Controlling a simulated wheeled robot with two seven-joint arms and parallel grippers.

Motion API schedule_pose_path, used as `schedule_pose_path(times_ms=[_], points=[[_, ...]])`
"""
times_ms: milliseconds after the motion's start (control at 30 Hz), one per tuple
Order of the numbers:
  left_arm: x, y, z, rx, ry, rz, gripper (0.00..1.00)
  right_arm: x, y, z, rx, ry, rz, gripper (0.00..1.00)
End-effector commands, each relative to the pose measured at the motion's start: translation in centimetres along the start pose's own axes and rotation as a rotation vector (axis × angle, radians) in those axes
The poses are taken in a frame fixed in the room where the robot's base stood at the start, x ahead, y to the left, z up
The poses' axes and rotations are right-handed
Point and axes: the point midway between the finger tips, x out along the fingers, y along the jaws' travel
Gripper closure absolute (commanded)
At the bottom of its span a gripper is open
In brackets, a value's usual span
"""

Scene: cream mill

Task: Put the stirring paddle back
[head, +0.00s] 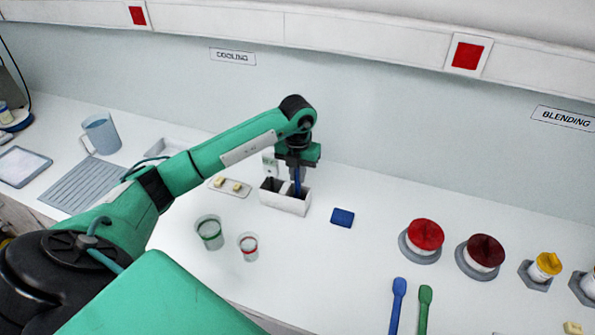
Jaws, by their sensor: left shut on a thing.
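My left gripper (297,170) points down over the white holder box (287,206) under the cooling sign. It is shut on a slim blue stirring paddle (297,184), of which only a short piece shows below the jaws. The paddle is upright, and its lower end is hidden at the right one of the holder's two dark compartments. I cannot tell how deep it reaches. The left compartment looks empty. My right gripper is not in view.
Two clear cups, one green-banded (209,233) and one red-banded (249,247), stand in front of the holder. A blue spatula (398,300) and a green one (424,305) lie near red-lidded jars (425,235).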

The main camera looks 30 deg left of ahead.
Motion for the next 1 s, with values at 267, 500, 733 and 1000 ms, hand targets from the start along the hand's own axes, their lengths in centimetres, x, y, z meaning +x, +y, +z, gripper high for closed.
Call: schedule_pose_path(times_ms=[267, 500, 733, 1000], points=[[0.3, 0.0, 0.0, 0.0, 0.0, 0.0, 0.76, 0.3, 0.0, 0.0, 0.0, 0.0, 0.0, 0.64], [0.3, 0.0, 0.0, 0.0, 0.0, 0.0, 0.64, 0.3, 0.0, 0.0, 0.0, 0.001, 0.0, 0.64], [-0.3, 0.0, 0.1, 0.0, -0.001, -0.001, 0.64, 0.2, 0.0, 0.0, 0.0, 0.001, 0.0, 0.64], [-4.9, 0.0, 0.1, -0.001, -0.006, -0.001, 0.64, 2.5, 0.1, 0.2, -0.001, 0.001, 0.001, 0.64]])
